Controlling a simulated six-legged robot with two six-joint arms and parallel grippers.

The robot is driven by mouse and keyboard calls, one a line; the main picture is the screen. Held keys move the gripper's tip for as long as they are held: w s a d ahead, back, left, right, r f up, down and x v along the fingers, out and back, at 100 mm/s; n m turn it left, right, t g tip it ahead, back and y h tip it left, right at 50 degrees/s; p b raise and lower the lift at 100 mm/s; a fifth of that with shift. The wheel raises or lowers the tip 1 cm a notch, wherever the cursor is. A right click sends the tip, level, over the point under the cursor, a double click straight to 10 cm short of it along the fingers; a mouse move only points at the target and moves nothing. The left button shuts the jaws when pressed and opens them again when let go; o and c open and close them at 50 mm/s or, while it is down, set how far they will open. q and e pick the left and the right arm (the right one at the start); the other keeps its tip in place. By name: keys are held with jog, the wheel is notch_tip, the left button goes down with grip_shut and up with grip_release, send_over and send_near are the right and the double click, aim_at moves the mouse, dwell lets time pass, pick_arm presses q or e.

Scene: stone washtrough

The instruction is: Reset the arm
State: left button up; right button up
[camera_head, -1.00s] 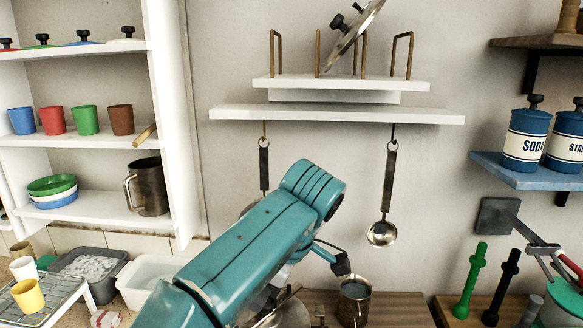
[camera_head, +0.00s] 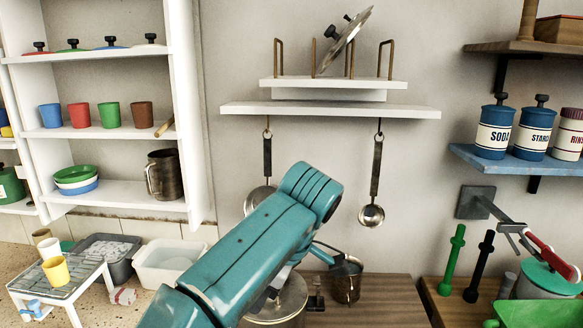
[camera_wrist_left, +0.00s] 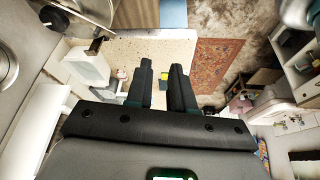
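My left arm (camera_head: 245,240), teal with dark seams, reaches in from the bottom of the head view and bends at a rounded joint in front of the wall. Its gripper is mostly hidden behind the arm there, near a metal pot. In the left wrist view the two dark fingers of my left gripper (camera_wrist_left: 161,68) stand apart with a clear gap. Nothing shows held between them. My right gripper is in neither view.
A metal pot (camera_head: 346,282) stands on the wooden counter (camera_head: 385,308) close behind my arm. A ladle (camera_head: 372,214) hangs under the white wall shelf (camera_head: 400,112). A white basin (camera_head: 165,262) and a rack (camera_head: 65,285) with cups stand left. A green tub (camera_head: 545,313) is lower right.

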pick_arm(q)
jog(key=w+f+m+h, duration=0.1)
jog(key=w+f+m, duration=0.15)
jog(key=f, duration=0.65)
jog(key=w+f+m+h, duration=0.1)
jog(key=f+m, duration=0.2)
jog(key=f, duration=0.5)
jog(key=s+a+f+m+g+h, duration=0.1)
jog(key=s+f+m+h, duration=0.1)
jog(key=f, duration=0.6)
jog(key=s+a+f+m+g+h, duration=0.1)
jog(key=s+f+m, duration=0.1)
jog(key=f, duration=0.6)
jog(key=s+a+f+m+h, duration=0.1)
jog(key=s+a+f, duration=0.1)
jog(key=s+f, duration=0.5)
jog(key=s+a+f+m+t+h, duration=0.1)
jog(key=s+f, duration=0.5)
jog(key=s, duration=0.8)
jog(key=shift+s+a+f+m+h, duration=0.35)
jog(key=shift+a+m+h, duration=0.25)
jog(key=shift+a, duration=0.25)
